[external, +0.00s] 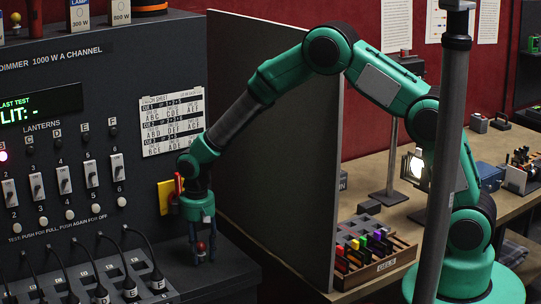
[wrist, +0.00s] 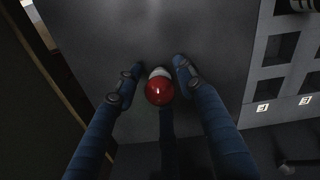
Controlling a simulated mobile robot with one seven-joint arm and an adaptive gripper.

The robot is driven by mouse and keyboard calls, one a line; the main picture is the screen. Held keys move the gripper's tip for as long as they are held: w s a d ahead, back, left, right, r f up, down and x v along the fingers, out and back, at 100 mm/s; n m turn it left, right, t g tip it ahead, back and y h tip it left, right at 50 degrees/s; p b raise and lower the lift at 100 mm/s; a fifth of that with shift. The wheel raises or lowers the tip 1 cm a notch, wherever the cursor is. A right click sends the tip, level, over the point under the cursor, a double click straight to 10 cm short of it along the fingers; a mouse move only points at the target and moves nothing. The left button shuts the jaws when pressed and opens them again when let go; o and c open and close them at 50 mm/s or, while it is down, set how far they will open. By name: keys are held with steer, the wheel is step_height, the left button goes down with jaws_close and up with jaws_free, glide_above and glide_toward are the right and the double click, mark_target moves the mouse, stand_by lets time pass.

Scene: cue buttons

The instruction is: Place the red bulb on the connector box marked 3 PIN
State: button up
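In the external view the red bulb (external: 201,246) shows small and low between the fingertips, over the dark ledge beside the panel. My gripper (wrist: 158,72) points down, and its fingers stand apart on either side of the bulb with small gaps visible. It also shows in the external view (external: 202,258). No connector box can be clearly read as 3 PIN; only a label ending in "IN" (external: 343,181) shows past the partition edge.
A dark dimmer panel (external: 140,75) with switches and several plugged cables stands left of my gripper. A tall grey partition (external: 275,110) separates it from the wooden bench (external: 375,160). A gels rack (external: 373,262) and a grey pole (external: 445,150) are at right.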

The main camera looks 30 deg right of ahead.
stand_by(0.3)
step_height(320, 180, up, 12)
steer(key=shift+r, duration=0.2)
stand_by(0.6)
steer(key=shift+o, duration=0.7)
steer(key=shift+p, duration=0.3)
steer(key=r+m+p, duration=0.1)
steer(key=m, duration=0.3)
steer(key=s+d+r+m+y+p, duration=0.1)
steer(key=m, duration=0.3)
steer(key=d+r+m+t+p, duration=0.1)
steer(key=r+m+p, duration=0.1)
steer(key=m, duration=0.3)
steer(key=shift+s+d+r+y, duration=0.1)
steer(key=shift+s+d+y, duration=0.1)
steer(key=shift+y, duration=0.2)
glide_above(201, 242)
steer(key=shift+s+d+f, duration=0.1)
steer(key=shift+d+f, duration=0.05)
steer(key=shift+f, duration=1.25)
steer(key=shift+d+f, duration=0.15)
steer(key=shift+f, duration=1.25)
steer(key=shift+s+d+f, duration=0.1)
steer(key=shift+d+f, duration=0.05)
steer(key=shift+f, duration=1.25)
